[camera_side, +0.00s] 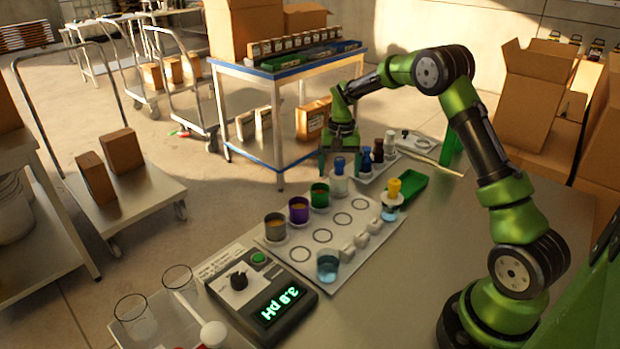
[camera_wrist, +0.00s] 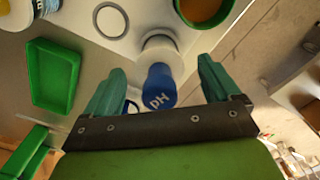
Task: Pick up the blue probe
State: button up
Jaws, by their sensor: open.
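The blue probe (camera_wrist: 160,88) stands in a white holder and carries "pH" lettering on its cap. In the side view the blue probe (camera_side: 339,164) is upright at the back edge of the white board. My gripper (camera_wrist: 158,88) is open, with one teal finger on each side of the blue cap in the wrist view. A gap shows between the cap and each finger. In the side view my gripper (camera_side: 340,155) is over the probe, and its fingers partly hide the cap. I cannot tell the exact height of the fingers along the cap.
The white board (camera_side: 302,262) holds grey, purple and green cups, a beaker of blue liquid (camera_side: 327,266) and a yellow-capped jar (camera_side: 392,196). A green tray (camera_side: 410,186) lies to the right. Dark bottles (camera_side: 366,160) stand close behind the probe. A pH meter (camera_side: 262,287) is in front.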

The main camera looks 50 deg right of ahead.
jog(key=shift+f, duration=0.85)
jog(key=shift+c, duration=0.3)
